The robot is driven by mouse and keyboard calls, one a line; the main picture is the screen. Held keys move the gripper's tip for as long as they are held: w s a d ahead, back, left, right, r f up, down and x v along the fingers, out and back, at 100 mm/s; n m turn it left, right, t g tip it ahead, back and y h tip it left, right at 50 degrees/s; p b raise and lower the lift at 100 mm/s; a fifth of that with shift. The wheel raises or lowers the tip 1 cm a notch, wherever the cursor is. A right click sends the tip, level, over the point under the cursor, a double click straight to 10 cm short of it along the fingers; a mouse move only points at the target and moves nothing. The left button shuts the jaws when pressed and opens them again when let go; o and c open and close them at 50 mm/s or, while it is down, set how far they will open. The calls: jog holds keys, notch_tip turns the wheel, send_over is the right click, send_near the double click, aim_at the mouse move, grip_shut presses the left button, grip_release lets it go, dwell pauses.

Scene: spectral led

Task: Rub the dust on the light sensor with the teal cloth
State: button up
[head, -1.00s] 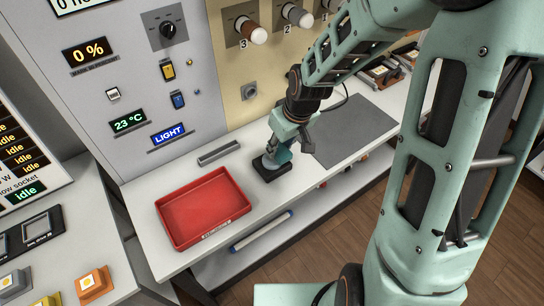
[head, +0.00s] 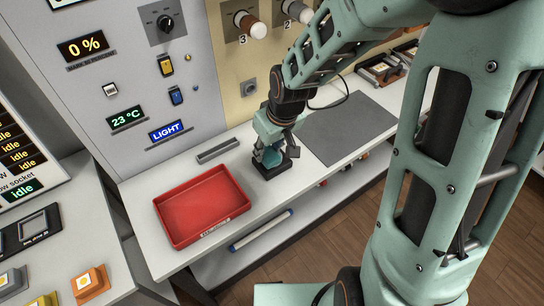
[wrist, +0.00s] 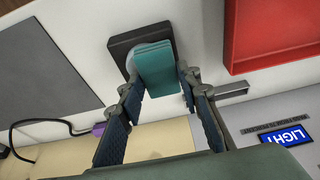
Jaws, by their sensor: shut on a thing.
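The light sensor is a black square block (head: 279,170) on the white bench, right of the red tray. In the wrist view the black block (wrist: 121,46) has a pale round part partly showing at its middle. My gripper (head: 279,150) is above the block, its fingers pointing down. It is shut on the folded teal cloth (wrist: 156,70), which also shows in the head view (head: 270,157). The cloth lies over part of the sensor's face and hides it. No dust can be made out. I cannot tell whether the cloth presses on it.
The red tray (head: 240,218) stands empty to the left. A grey mat (head: 350,128) lies to the right. A small grey bar (head: 218,151) lies behind, near the instrument panel with its LIGHT display (head: 167,131). A white tube (head: 262,231) is on the lower shelf.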

jog(key=shift+s+a, duration=0.15)
jog(key=shift+w+d+r+p, duration=0.1)
jog(key=shift+w+d+p, duration=0.25)
jog(key=shift+d, duration=0.1)
jog(key=shift+w+d+f+p, duration=0.1)
jog(key=shift+w+d+p, duration=0.15)
jog(key=shift+w+d, duration=0.35)
jog(key=shift+w+d+f+p, duration=0.1)
jog(key=shift+w+d+p, duration=0.25)
jog(key=shift+d, duration=0.45)
